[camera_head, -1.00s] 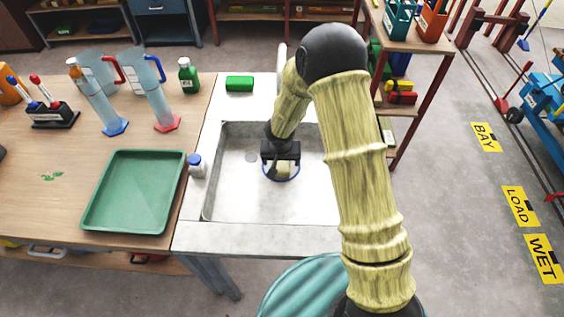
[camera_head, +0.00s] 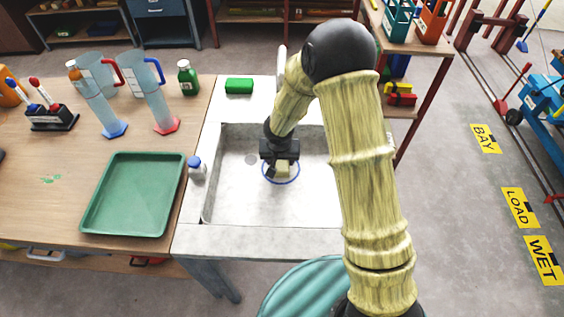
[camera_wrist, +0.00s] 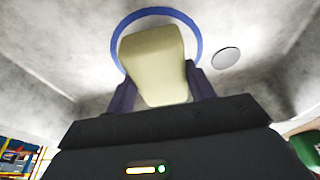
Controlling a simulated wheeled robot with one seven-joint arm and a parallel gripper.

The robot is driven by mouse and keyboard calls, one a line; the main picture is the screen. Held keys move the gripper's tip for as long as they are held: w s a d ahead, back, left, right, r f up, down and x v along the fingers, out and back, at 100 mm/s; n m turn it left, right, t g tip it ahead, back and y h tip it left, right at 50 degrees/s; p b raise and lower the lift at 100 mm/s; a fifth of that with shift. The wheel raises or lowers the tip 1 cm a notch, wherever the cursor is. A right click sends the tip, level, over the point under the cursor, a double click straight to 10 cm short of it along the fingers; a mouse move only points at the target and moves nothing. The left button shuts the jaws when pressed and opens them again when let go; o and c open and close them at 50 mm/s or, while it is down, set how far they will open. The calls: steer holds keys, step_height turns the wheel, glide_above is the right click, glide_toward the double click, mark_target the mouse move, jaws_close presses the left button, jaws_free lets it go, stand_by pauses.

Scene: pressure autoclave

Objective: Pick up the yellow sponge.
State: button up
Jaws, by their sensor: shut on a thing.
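The yellow sponge (camera_head: 283,171) is a pale yellow block inside the sink (camera_head: 228,195). My gripper (camera_head: 281,166) reaches down into the sink and is shut on the sponge. In the wrist view the sponge (camera_wrist: 153,62) sits between the two dark fingers of my gripper (camera_wrist: 155,88), its top face toward the camera. A blue ring (camera_wrist: 194,32) shows around and behind the sponge; it also shows in the head view (camera_head: 297,177). I cannot tell whether the sponge still touches the sink floor.
A green block (camera_head: 239,86) lies on the sink's back rim. A blue-capped small bottle (camera_head: 196,167) stands by the left rim. A green tray (camera_head: 170,228), two measuring cylinders (camera_head: 150,95) and a green bottle (camera_head: 188,78) are on the wooden bench at left. The sink walls surround my gripper.

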step_height(320, 180, up, 10)
steer(key=shift+d+f+p, duration=0.1)
steer(key=shift+f+p, duration=0.15)
steer(key=shift+p, duration=0.45)
steer(key=s+b, duration=0.7)
steer(key=s, duration=1.2)
steer(key=shift+s+a, duration=0.35)
steer(key=o, duration=0.4)
steer(key=shift+c, duration=1.4)
steer(key=shift+d+f, duration=0.1)
